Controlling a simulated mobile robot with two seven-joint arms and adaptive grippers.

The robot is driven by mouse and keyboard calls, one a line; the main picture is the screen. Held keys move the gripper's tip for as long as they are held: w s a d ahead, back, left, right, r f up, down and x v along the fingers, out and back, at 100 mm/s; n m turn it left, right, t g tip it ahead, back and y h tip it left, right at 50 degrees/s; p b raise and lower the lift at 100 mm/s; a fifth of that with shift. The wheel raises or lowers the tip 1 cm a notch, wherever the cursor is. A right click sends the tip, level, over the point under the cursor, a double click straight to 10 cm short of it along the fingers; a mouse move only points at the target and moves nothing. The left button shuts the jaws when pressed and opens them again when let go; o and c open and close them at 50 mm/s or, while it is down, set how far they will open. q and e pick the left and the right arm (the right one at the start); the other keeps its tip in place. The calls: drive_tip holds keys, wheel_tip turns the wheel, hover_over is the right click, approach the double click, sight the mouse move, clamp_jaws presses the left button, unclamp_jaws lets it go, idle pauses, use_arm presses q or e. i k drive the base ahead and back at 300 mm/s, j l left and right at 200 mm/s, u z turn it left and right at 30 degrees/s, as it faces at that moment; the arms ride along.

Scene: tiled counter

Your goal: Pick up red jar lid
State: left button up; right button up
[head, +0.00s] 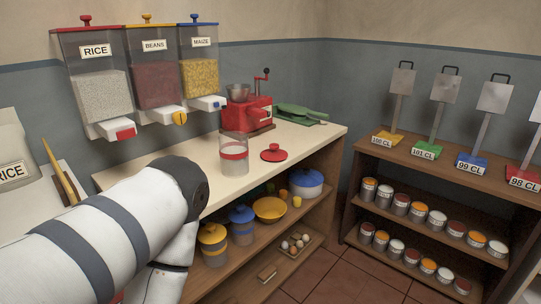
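The red jar lid (273,153) lies flat on the cream countertop, with a small knob on top. It is just right of a clear glass jar (234,160) with a red band, and the two are apart. My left arm comes in from the lower left and ends in the view at a dark joint in front of the counter. My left gripper is not visible. My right gripper is not in view either.
A red grinder (247,113) and a green press (299,114) stand behind the lid. Rice, beans and maize dispensers (154,80) hang on the wall at left. Below the counter (318,140) are shelves with pots and bowls. A wooden shelf with cans (440,160) stands at right.

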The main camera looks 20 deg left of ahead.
sight(274, 154)
drive_tip(key=i+l+u, duration=0.3)
drive_tip(key=i+u, duration=0.2)
drive_tip(key=i+l+u, duration=1)
drive_tip(key=l, duration=0.3)
drive_tip(key=k+j, duration=0.05)
drive_tip(key=k, duration=0.05)
